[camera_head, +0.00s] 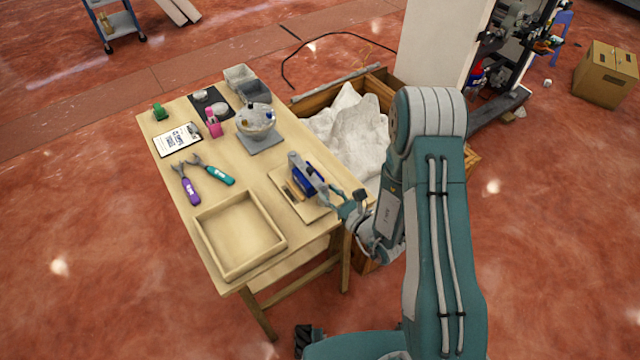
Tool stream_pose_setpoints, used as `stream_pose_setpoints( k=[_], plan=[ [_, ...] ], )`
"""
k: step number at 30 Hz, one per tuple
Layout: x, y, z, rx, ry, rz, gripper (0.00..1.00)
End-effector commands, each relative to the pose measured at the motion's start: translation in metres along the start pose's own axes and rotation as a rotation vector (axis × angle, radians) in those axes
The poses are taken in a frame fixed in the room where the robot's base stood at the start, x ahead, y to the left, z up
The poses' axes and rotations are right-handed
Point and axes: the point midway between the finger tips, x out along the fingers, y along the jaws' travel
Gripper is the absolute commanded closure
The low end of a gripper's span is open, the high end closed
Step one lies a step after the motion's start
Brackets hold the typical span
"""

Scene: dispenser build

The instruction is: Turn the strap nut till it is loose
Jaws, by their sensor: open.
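A blue and grey device (306,176) stands on a light wooden board (312,212) at the right edge of the table. The strap nut is too small to pick out in this view; I cannot tell where on the device it sits. My gripper (332,198) is open and just to the right of the device, its fingers pointing left towards it. I cannot tell whether a fingertip touches the device. Nothing shows between the fingers.
A wooden crate (300,108) with white sheeting stands behind my arm.

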Motion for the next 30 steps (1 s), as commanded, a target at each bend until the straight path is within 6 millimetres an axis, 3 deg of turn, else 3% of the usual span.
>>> stream_pose_setpoints(
  k=[6, 17, 20, 21, 30],
  plan=[
    [0.031, 0.001, 0.0, -0.001, -0.001, 0.002, 0.59],
    [0.038, 0.001, 0.0, 0.001, 0.0, 0.0, 0.59],
    [0.038, 0.001, 0.0, 0.001, 0.0, 0.0, 0.95],
    [0.038, 0.0, 0.0, 0.001, 0.0, 0.0, 1.0],
    [0.037, 0.0, 0.001, 0.0, -0.001, 0.013, 1.0]
  ],
)
